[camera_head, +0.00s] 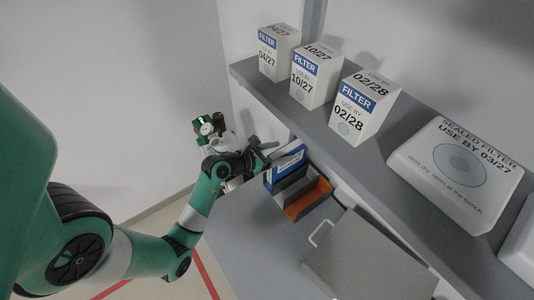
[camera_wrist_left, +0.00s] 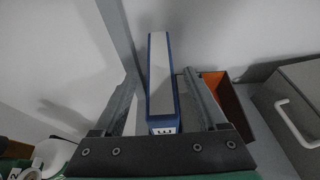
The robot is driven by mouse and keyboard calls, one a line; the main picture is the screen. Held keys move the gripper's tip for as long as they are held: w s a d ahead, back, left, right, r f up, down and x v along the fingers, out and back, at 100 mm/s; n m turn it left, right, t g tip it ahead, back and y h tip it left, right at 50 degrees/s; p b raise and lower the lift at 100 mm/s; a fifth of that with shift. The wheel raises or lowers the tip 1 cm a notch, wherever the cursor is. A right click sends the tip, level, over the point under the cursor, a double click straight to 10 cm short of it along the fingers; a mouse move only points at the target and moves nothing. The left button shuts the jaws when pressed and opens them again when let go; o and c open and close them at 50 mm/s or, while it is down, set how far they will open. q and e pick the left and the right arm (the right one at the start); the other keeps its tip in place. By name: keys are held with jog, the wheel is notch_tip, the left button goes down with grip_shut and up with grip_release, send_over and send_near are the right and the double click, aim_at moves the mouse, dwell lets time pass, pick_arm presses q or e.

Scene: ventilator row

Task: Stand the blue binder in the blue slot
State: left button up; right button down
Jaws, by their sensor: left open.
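The blue binder (camera_head: 287,163) stands upright at the left end of a rack with an orange compartment (camera_head: 308,201) in the head view. In the left wrist view the binder (camera_wrist_left: 161,75) shows its pale top between blue covers. My left gripper (camera_head: 264,151) is open at the binder's far left end. In the wrist view its two fingers (camera_wrist_left: 160,92) lie on either side of the binder, with a gap visible at the left finger. The binder hides the slot under it, so I cannot tell its colour or how deep the binder sits.
A grey box with a white handle (camera_head: 319,234) stands right of the rack on the grey bench (camera_head: 250,235). A shelf (camera_head: 285,107) above carries several filter boxes (camera_head: 362,107) and a sealed filter pack (camera_head: 455,172). A wall is close behind the gripper.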

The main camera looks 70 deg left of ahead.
pick_arm(q)
jog(key=v, duration=0.7)
jog(key=shift+s, duration=0.2)
